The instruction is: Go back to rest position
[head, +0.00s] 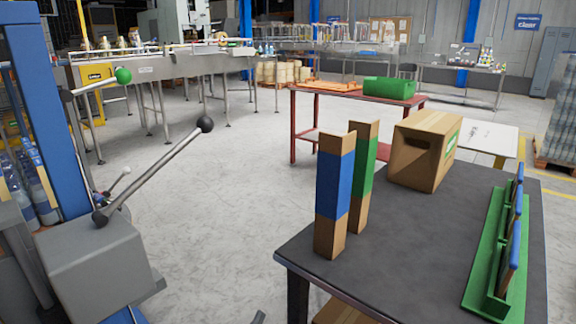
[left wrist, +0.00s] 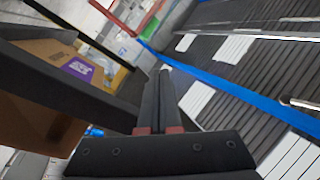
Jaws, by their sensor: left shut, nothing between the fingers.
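My left gripper (left wrist: 164,72) shows in the left wrist view with its two dark fingers together and nothing between them. In the head view only a small dark tip (head: 259,317) shows at the bottom edge, left of the dark table (head: 400,235), apart from it. My right gripper is in neither view. In the left wrist view a brown cardboard surface with a purple label (left wrist: 77,68) lies left of the fingers. Dark slats with white strips (left wrist: 235,47) and a blue rail (left wrist: 230,92) lie to the right.
A machine with a ball-ended lever (head: 160,165) stands left. Grey floor (head: 225,200) between is clear.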

